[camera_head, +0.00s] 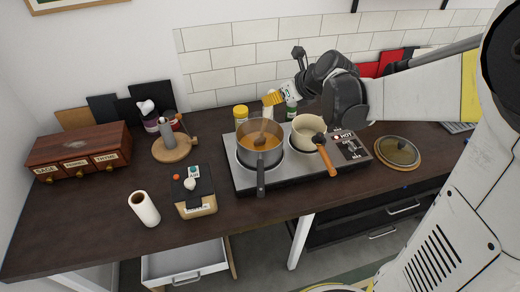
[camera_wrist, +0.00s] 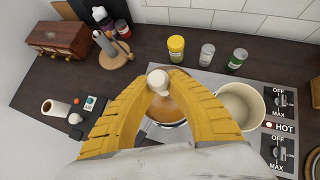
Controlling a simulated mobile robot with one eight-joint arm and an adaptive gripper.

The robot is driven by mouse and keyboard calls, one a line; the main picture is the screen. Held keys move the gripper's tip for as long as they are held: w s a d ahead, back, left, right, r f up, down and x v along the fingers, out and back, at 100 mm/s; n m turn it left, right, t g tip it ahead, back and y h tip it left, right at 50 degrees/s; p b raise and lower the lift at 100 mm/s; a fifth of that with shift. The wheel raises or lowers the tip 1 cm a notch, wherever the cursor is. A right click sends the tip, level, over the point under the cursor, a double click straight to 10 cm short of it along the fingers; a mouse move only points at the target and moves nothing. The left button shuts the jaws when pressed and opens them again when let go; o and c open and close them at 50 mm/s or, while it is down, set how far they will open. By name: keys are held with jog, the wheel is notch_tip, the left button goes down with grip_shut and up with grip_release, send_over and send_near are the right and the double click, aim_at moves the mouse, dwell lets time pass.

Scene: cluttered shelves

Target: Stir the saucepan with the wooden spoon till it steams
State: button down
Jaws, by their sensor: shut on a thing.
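The grey saucepan (camera_head: 259,159) stands on the left side of the hob, its dark handle toward the front. It holds orange-brown liquid (camera_head: 270,144); I cannot make out clear steam. The wooden spoon (camera_head: 260,140) stands in the liquid, its lower end inside the pan. My gripper (camera_head: 274,98) is above and behind the pan, its yellow fingers shut on the spoon's upper end. In the wrist view the fingers (camera_wrist: 158,95) close on the pale spoon top (camera_wrist: 158,78), with the liquid behind it. The fingers hide much of the saucepan there.
A cream pot (camera_head: 303,133) with an orange handle stands close on the right of the hob (camera_head: 233,181), beside the knobs and HOT light. Jars (camera_wrist: 176,45) stand behind. A glass lid (camera_head: 402,151) lies right. Left are a spice box (camera_head: 78,150) and paper roll (camera_head: 145,209).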

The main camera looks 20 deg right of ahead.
notch_tip(320, 180, up, 8)
jog(key=s+p, duration=0.1)
jog(key=p, duration=0.5)
jog(key=shift+s+d+r, duration=0.25)
jog(key=shift+s+d, duration=0.05)
jog(key=shift+d, duration=0.15)
jog(key=shift+r, duration=0.1)
notch_tip(320, 180, up, 5)
jog(key=p, duration=0.4)
dwell(0.5)
